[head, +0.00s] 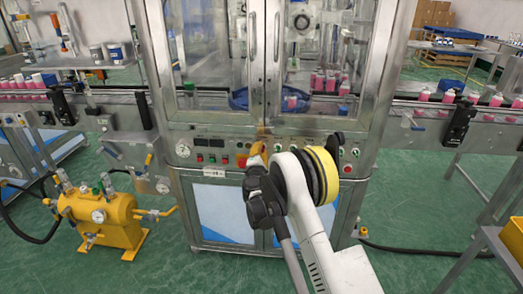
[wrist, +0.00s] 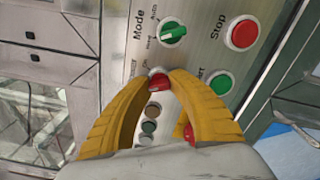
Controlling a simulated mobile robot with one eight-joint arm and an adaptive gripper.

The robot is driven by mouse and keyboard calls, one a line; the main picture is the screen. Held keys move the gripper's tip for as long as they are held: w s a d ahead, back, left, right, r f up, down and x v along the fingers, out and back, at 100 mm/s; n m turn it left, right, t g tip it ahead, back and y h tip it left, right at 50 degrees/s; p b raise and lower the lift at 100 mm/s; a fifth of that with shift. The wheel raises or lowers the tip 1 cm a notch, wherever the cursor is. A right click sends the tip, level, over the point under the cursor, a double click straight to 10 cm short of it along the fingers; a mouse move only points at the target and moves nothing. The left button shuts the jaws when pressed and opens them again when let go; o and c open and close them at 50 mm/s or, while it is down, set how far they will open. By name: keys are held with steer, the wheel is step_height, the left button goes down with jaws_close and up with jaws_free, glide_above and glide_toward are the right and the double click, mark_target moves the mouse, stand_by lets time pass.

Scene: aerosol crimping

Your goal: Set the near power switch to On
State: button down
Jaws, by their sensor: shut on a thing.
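The near power switch (wrist: 158,84) is a red knob on the metal control panel, seen in the wrist view between my fingertips. My gripper (wrist: 160,76) has two yellow ribbed fingers, shut on this red knob from both sides. The fingers cover part of it and its label, so its set position cannot be read. In the head view my gripper (head: 255,155) is at the front panel of the glass-doored machine, and the knob is hidden behind it.
By the knob are a green Mode selector (wrist: 174,33), a red Stop button (wrist: 243,34) and a green button (wrist: 221,82). Several small round lamps (wrist: 149,126) sit between my fingers. A yellow tank (head: 98,217) stands at left; conveyors with pink cans (head: 450,96) run both sides.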

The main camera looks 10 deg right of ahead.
steer(key=m, duration=1)
steer(key=shift+m, duration=0.4)
stand_by(0.4)
steer(key=c, duration=1.2)
jaws_free()
steer(key=v, duration=1.2)
steer(key=shift+r, duration=0.1)
